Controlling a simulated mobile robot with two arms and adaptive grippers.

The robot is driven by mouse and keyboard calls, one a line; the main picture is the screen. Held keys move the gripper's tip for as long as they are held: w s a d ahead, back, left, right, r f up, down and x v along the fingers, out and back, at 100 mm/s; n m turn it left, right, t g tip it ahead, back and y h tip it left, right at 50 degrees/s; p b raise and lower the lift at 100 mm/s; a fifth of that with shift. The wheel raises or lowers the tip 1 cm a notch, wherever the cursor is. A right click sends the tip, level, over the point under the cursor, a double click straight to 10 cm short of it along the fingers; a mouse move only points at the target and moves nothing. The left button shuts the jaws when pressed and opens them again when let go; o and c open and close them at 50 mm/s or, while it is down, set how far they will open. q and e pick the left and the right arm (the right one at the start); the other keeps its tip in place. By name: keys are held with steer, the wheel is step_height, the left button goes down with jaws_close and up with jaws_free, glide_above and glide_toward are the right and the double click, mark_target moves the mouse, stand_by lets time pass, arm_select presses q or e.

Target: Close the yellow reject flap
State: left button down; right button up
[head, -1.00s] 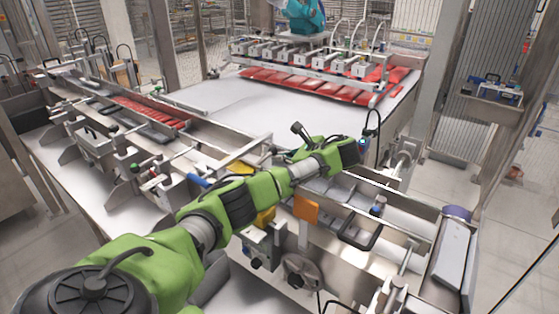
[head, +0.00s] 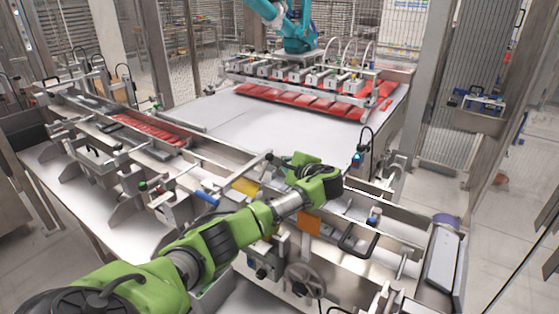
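A yellow plate (head: 246,187), which looks like the reject flap, shows at the near side of the conveyor channel, just left of my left wrist. It looks tilted; I cannot tell how far it stands open. My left arm reaches in from the lower left. Its green wrist (head: 318,182) is above the channel, to the right of the yellow plate. The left fingers are hidden or unclear against the wrist, so their opening and any contact cannot be made out. My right gripper is not in view.
An orange panel (head: 309,222) hangs below my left wrist, near a handwheel (head: 304,280). A metal bar with a black end (head: 268,157) crosses left of the wrist.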

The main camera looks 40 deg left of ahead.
mark_target(271, 156)
arm_select(q)
steer(key=s+r+n, duration=0.1)
steer(key=s+r+n+t+y, duration=0.1)
steer(key=shift+s+d+r+p, duration=0.2)
steer(key=shift+s+p, duration=0.15)
steer(key=shift+s, duration=0.05)
steer(key=shift+s+r, duration=0.35)
steer(key=shift+s, duration=0.2)
steer(key=shift+s+d+r+n+t+y, duration=0.1)
steer(key=shift+s+r+n+t+y, duration=0.2)
steer(key=shift+s+n+t, duration=0.3)
steer(key=shift+s, duration=0.4)
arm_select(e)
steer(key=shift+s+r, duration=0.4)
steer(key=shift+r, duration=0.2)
arm_select(q)
steer(key=shift+g, duration=0.3)
